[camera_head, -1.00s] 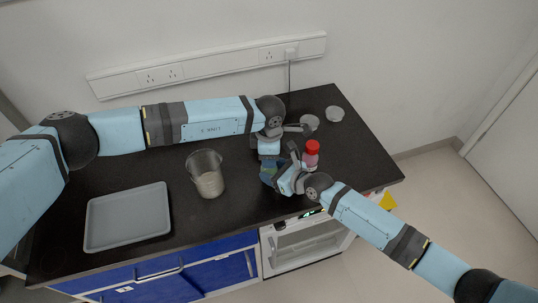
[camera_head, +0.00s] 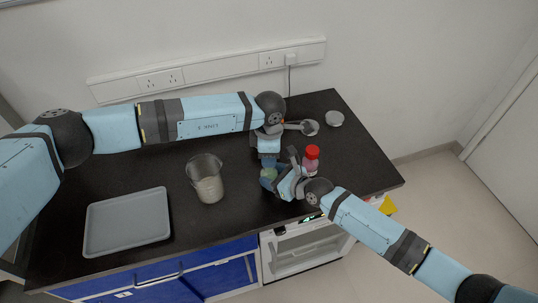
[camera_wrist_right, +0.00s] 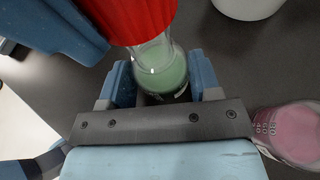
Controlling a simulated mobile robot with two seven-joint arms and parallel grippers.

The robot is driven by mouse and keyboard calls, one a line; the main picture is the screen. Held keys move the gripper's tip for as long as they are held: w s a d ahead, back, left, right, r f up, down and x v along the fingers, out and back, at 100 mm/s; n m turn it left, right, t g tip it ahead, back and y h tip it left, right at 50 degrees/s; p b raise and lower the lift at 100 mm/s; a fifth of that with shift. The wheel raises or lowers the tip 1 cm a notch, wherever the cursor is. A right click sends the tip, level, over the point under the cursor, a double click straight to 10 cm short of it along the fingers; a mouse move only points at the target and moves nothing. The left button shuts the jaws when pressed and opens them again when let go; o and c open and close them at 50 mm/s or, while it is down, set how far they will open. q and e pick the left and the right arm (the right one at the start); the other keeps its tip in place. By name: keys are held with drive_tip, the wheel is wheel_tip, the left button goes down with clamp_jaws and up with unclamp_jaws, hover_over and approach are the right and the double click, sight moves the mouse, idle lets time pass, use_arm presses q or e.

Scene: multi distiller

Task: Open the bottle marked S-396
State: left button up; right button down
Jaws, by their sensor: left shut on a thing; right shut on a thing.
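A bottle with green liquid (camera_wrist_right: 163,72) stands between the fingers of my right gripper (camera_wrist_right: 160,82) in the right wrist view. It has a large red cap (camera_wrist_right: 128,14). My right gripper is shut on the bottle body. My left gripper (camera_head: 268,160) comes from behind and is shut on the cap; its blue part (camera_wrist_right: 55,28) shows beside the cap in the wrist view. In the head view the bottle (camera_head: 269,174) is mostly hidden by both grippers. I cannot read any S-396 label.
A red-capped bottle with pink liquid (camera_head: 311,166) stands close right of my right gripper; it also shows in the wrist view (camera_wrist_right: 292,133). A white round container (camera_head: 335,118) stands at the back right.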

use_arm(q)
wheel_tip(320, 180, up, 3)
drive_tip(key=shift+r, duration=0.15)
use_arm(e)
drive_tip(key=shift+c, duration=1.2)
unclamp_jaws()
